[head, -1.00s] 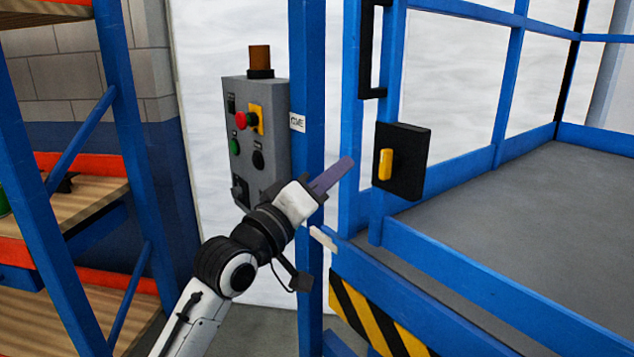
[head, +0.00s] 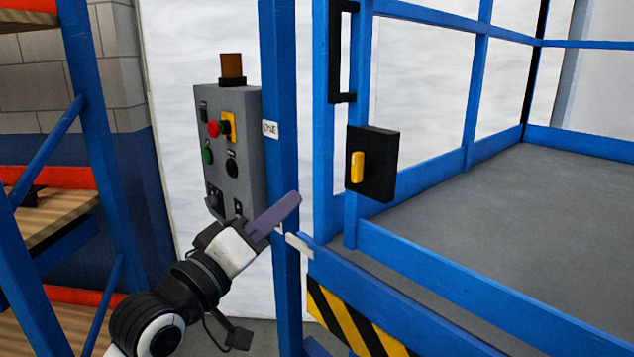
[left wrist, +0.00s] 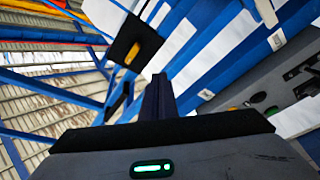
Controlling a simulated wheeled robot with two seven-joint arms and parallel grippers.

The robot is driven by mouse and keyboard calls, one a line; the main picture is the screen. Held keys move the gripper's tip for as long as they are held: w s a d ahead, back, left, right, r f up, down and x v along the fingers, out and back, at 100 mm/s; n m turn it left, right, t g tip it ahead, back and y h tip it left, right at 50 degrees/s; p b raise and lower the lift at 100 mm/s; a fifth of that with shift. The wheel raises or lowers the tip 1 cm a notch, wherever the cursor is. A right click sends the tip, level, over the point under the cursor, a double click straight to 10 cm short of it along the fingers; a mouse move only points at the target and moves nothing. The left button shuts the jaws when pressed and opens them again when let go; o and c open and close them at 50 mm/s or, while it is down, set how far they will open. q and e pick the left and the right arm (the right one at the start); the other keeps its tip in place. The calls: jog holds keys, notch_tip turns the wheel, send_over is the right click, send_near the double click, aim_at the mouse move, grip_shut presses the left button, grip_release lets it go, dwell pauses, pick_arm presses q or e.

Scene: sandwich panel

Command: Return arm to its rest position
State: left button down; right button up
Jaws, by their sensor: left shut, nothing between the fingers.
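My left arm comes in from the bottom left of the head view. Its left gripper (head: 294,199) is shut and empty, with its purple-grey fingers together and pointing up and to the right. It appears just below and right of the grey control box (head: 228,150), in front of the blue post; I cannot tell the exact gap. In the left wrist view the shut fingers (left wrist: 158,88) point up the picture, with the control box (left wrist: 280,95) at the right. My right gripper is not in view.
The box has a red button (head: 214,129) and a green button (head: 207,156). A blue-railed platform (head: 500,230) with a black latch plate (head: 384,180) and yellow knob stands at the right. A blue rack (head: 95,150) with wooden shelves stands at the left.

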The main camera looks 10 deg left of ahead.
pick_arm(q)
jog(key=s+a+f+m+g+y, duration=0.15)
jog(key=s+f, duration=0.25)
jog(key=f, duration=1.1)
jog(key=s+a+f+g+y, duration=0.2)
jog(key=s+f+g+y, duration=0.1)
jog(key=f, duration=1.3)
jog(key=s+a+f+m+g+y, duration=0.2)
jog(key=s+f+m+g, duration=0.2)
jog(key=s+f, duration=1.6)
jog(key=shift+s+a+f+g, duration=0.15)
jog(key=shift+s+a+g, duration=0.15)
jog(key=shift+s, duration=0.35)
jog(key=shift+m, duration=0.25)
